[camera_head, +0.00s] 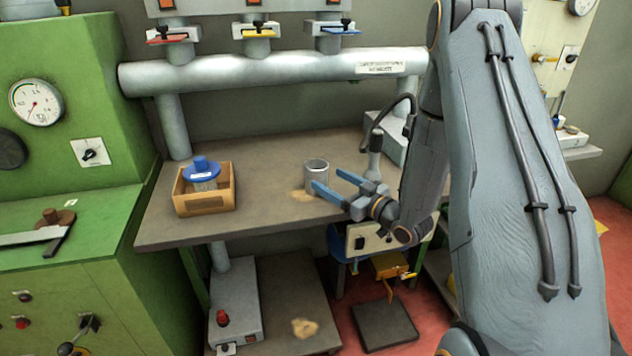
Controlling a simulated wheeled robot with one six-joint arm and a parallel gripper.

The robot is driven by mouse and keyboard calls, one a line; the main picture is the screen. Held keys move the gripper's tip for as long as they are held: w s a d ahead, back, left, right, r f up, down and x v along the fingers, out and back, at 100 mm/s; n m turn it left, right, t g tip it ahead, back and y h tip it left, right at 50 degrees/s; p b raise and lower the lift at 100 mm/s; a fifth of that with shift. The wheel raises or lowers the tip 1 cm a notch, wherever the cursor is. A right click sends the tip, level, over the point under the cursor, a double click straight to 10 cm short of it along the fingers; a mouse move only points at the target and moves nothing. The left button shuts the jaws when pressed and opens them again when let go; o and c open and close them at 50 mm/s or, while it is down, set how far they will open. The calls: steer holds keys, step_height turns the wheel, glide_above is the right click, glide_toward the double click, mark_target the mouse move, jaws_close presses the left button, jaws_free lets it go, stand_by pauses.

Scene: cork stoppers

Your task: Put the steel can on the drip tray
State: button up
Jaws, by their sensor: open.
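The steel can (317,172) is a grey, open-topped cylinder standing upright on the brown workbench (265,155). My gripper (326,180) comes in from the right with its two blue fingers spread. The left finger lies in front of the can's lower part, and the right finger is to the right of the can. I cannot tell whether either finger touches it. A dark, flat square (385,325) on the red floor, below an orange valve, looks like the drip tray. Its top is bare.
A wooden box (205,203) with a blue-lidded jar (201,171) stands on the bench's left. The orange valve (391,267) hangs above the dark square. A grey pipe (270,70) runs behind the bench. A lower shelf (285,285) holds a grey box (235,305).

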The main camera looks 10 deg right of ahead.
mark_target(316, 171)
steer(key=p+x, duration=0.2)
steer(key=x, duration=0.4)
steer(key=shift+w+a+r, duration=0.1)
steer(key=shift+w+a, duration=0.2)
steer(key=shift+a, duration=0.05)
steer(key=shift+c, duration=0.5)
steer(key=c, duration=1.2)
steer(key=shift+o, duration=0.2)
steer(key=shift+r, duration=0.15)
